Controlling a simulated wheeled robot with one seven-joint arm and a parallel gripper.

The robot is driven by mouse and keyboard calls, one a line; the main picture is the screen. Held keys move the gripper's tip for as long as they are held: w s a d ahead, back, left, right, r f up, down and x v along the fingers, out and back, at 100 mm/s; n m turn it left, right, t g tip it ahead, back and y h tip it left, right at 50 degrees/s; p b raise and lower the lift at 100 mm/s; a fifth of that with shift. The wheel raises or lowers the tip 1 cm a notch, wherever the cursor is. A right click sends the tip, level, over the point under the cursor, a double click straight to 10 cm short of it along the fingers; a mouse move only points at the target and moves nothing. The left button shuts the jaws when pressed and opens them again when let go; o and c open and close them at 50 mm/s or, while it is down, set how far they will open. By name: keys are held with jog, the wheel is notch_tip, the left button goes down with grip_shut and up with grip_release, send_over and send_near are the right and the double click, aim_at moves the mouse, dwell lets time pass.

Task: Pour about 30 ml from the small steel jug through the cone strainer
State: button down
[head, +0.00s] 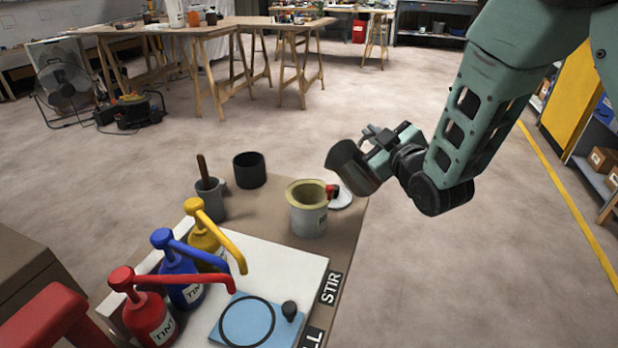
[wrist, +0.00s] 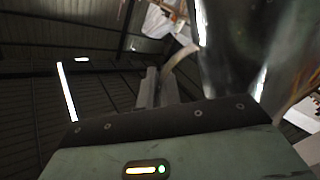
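The small steel jug (head: 352,168) is in the air at the right of the bench end, tilted with its mouth toward the upper left. My gripper (head: 380,143) is shut on the jug, at its handle side. The jug also fills the upper right of the wrist view (wrist: 240,45). The jug's contents are hidden and I see no stream leaving it. What looks like the cone strainer, a tan ring (head: 303,186), sits in the mouth of a grey tin (head: 309,220), lower and to the left of the jug. The strainer's inside is only partly visible.
A white disc (head: 341,198) and a small red piece (head: 332,190) are beside the tin. A black cup (head: 250,170) and a grey pot with a stick (head: 210,199) stand left. Red, blue and yellow pump bottles (head: 178,277) and a blue pad (head: 250,322) fill the front.

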aim_at(353, 146)
jog(key=shift+a+f+n, duration=0.2)
jog(key=shift+a+n, duration=0.05)
jog(key=shift+n, duration=0.15)
jog(key=shift+s+a+r+n+p, duration=0.2)
jog(key=shift+n+p, duration=0.1)
jog(key=shift+p, duration=0.15)
jog(key=shift+a+r+n+p, duration=0.35)
jog(key=shift+r+n+p, duration=0.35)
jog(key=shift+p, duration=0.35)
jog(key=r+n+p, duration=0.1)
jog(key=a+r+n+p, duration=0.1)
jog(key=shift+s+a+p, duration=0.25)
jog(key=shift+s+p, duration=0.05)
jog(key=shift+p, duration=0.05)
jog(key=shift+s+a+r+n+p, duration=0.15)
jog(key=shift+a+r+n+p, duration=0.15)
jog(key=shift+a+n+p, duration=0.35)
jog(key=shift+a+r, duration=0.1)
jog(key=a, duration=0.1)
jog(key=n+p, duration=0.1)
jog(key=s+a+r+n, duration=0.1)
jog(key=shift+a+p, duration=0.3)
jog(key=shift+p, duration=0.1)
